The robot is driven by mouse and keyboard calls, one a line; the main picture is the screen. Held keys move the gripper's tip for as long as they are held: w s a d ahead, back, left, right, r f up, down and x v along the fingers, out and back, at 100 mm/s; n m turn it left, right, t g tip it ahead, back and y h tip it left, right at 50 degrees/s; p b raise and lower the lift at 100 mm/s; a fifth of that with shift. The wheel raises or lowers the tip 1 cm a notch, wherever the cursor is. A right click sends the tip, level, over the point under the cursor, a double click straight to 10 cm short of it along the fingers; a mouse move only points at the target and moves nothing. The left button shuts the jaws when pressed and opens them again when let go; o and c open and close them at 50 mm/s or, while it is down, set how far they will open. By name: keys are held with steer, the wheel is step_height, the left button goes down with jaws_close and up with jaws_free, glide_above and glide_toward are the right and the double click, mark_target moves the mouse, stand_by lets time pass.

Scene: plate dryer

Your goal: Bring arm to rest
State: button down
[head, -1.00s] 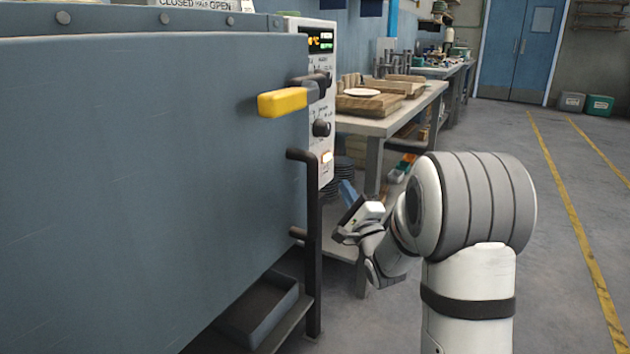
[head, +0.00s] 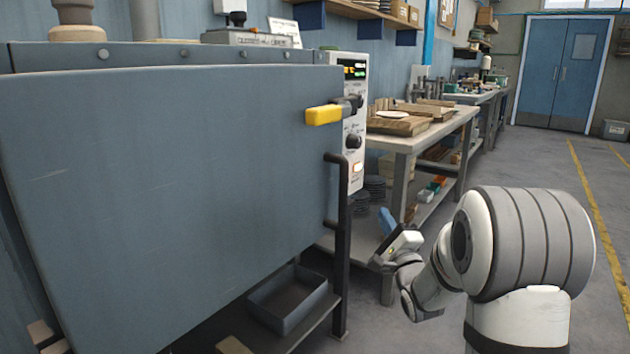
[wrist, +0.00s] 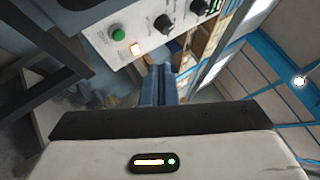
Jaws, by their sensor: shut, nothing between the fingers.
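My gripper (head: 388,222) is in the head view, in front of the workbench's left legs and to the right of the dryer's black handle bar. Its blue fingers point up and to the left, away from my arm. In the wrist view its fingers (wrist: 158,84) are together with nothing between them. The plate dryer (head: 180,190) fills the left of the head view, with its large blue-grey door panel facing me. My gripper looks apart from the dryer and holds nothing.
A yellow lever (head: 324,115) and a black vertical handle (head: 341,260) stick out at the dryer's right edge. A control panel (head: 355,140) is behind them. A workbench (head: 405,145) with boards stands beyond. A dark tray (head: 285,300) sits below the dryer. The floor at right is clear.

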steer(key=s+d+r+n+g+h+p, duration=0.1)
steer(key=s+r+n+g+h+p, duration=0.25)
steer(key=r+p, duration=0.5)
steer(key=s+r+n+g+h+p, duration=0.2)
steer(key=s+r+n+g+p, duration=0.3)
steer(key=p, duration=0.6)
steer(key=s+r+n+g+p, duration=0.3)
steer(key=s+p, duration=0.3)
steer(key=s, duration=0.3)
steer(key=s+a+r+n+g+p, duration=0.1)
steer(key=s+r+n+g+p, duration=0.3)
steer(key=s, duration=0.5)
steer(key=s+a+r+n+g+p, duration=0.1)
steer(key=s+r+n+g+p, duration=0.2)
steer(key=s+r+p, duration=0.3)
steer(key=s+g+p, duration=0.1)
steer(key=s+p, duration=0.1)
steer(key=shift+s+a, duration=0.15)
steer(key=shift+s, duration=0.25)
